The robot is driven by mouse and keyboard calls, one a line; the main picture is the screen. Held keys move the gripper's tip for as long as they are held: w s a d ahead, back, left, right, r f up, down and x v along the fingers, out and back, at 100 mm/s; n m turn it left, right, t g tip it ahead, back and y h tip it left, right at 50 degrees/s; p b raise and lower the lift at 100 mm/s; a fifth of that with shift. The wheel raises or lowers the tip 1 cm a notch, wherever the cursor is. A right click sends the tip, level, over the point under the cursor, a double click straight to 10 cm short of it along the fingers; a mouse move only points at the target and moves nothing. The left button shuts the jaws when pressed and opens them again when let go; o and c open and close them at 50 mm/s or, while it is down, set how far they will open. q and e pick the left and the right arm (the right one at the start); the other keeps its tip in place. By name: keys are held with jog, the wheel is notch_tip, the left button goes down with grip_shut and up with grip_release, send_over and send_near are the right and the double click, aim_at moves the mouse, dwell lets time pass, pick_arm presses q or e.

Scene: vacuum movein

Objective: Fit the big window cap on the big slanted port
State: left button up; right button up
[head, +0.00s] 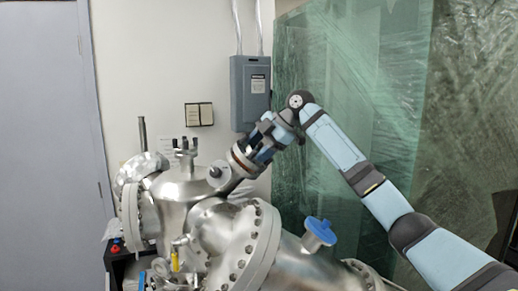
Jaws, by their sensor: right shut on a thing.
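My right gripper (254,150) comes in from the upper right and is shut on the big window cap (240,162), a round metal piece with a brownish band. The cap is tilted and sits at the upper end of the big slanted port (226,182), a short steel tube rising up and to the right from the vacuum chamber (180,186). The cap and port overlap in this view, and I cannot tell whether the cap is fully seated. The gripper hides part of the cap. My left gripper is out of view.
A large bolted flange (256,250) stands in front, with a blue-capped port (320,231) to its right. A smaller upright port (186,147) rises at the left. A grey electrical box (250,92) and a green translucent curtain (330,120) are behind.

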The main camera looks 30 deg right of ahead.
jog(key=shift+w+a+f, duration=0.15)
jog(key=shift+a+f, duration=0.05)
dwell(0.6)
jog(key=o, duration=0.9)
jog(key=shift+c, duration=0.2)
jog(key=shift+o, duration=1.1)
